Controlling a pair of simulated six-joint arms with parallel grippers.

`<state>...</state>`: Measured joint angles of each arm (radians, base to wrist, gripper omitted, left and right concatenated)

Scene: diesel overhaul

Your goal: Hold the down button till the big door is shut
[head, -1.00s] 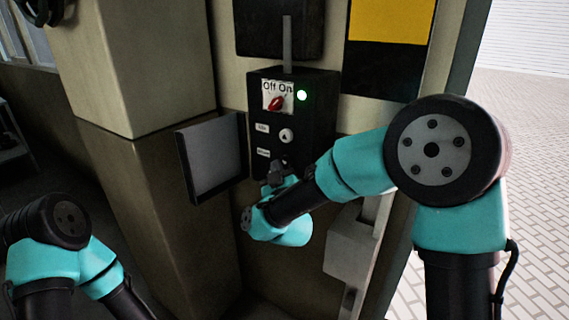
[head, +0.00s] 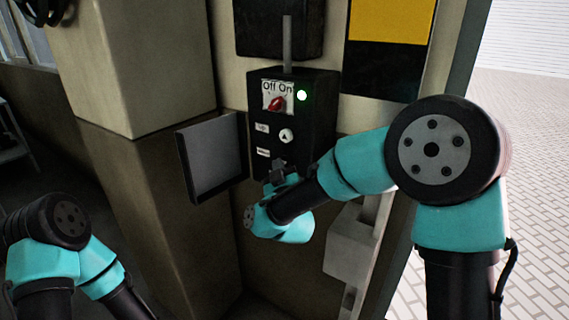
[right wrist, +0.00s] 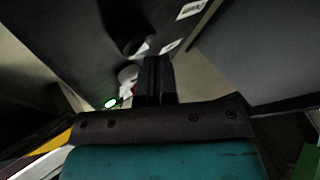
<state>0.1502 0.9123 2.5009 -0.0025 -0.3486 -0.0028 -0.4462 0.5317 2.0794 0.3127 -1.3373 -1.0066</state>
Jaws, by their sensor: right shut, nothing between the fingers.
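The black control box (head: 319,110) is on the wall in the head view, with a white up-arrow button (head: 286,136) and two small labels. The down button's place beside the lower label (head: 264,153) is hard to make out near my right gripper (head: 278,172). The right gripper is shut and empty, just below that label. In the right wrist view its fingers (right wrist: 154,78) are close to the box face, near a dark round shape (right wrist: 132,38) that may be the down button. I cannot tell whether they touch it. My left gripper is out of view. I cannot make out the big door for certain.
The box has a red Off/On knob (head: 277,103) and a lit green lamp (head: 302,95). A grey open panel (head: 213,160) juts out left of it. A grey box (head: 352,243) is below right. Brick paving (head: 520,180) lies at the right.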

